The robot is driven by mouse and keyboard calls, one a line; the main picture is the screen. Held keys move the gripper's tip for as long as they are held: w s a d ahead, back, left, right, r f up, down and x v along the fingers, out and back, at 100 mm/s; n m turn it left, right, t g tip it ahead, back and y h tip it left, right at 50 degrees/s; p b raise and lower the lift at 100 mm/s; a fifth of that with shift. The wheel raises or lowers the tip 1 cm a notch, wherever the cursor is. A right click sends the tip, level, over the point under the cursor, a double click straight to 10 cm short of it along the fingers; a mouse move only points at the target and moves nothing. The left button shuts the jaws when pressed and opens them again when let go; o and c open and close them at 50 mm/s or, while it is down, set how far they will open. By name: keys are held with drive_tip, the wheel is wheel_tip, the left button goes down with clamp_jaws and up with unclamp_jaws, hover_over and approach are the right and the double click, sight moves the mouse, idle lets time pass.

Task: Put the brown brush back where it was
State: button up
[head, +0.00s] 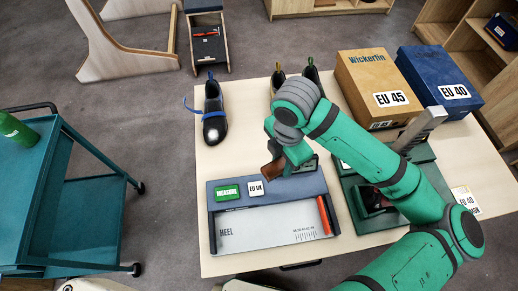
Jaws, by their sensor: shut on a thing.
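The brown brush (271,168) is in the head view, near the middle of the table, above the back edge of the foot-measuring device. My gripper (287,167) is shut on it. My wrist and forearm partly hide the gripper, so the fingers show poorly. The brush looks held above the table, but I cannot tell by how much. The place where it was before is not marked in this view.
The measuring device (270,243) fills the front left of the table (222,162). A green stand (362,222) is at right, partly under my arm. A dark shoe (213,112) is at back left. Boxes, yellow (365,72) and blue (424,70), stand back right. Bare table lies left of the brush.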

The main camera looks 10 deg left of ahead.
drive_tip(key=w+a+f, duration=0.3)
drive_tip(key=w+a, duration=0.1)
drive_tip(key=a, duration=0.1)
hover_over(259, 158)
drive_tip(key=f, duration=0.5)
drive_tip(key=shift+s+d, duration=0.25)
drive_tip(key=shift+w+a+f, duration=0.1)
drive_tip(key=shift+a+f, duration=0.05)
drive_tip(key=shift+f, duration=0.05)
drive_tip(key=shift+w+a+f, duration=0.1)
drive_tip(key=shift+f, duration=0.8)
drive_tip(key=shift+w+a+f, duration=0.1)
drive_tip(key=shift+f, duration=0.8)
drive_tip(key=shift+f, duration=0.15)
drive_tip(key=o, duration=0.9)
drive_tip(key=shift+o, duration=0.2)
wheel_tip(259, 158, up, 12)
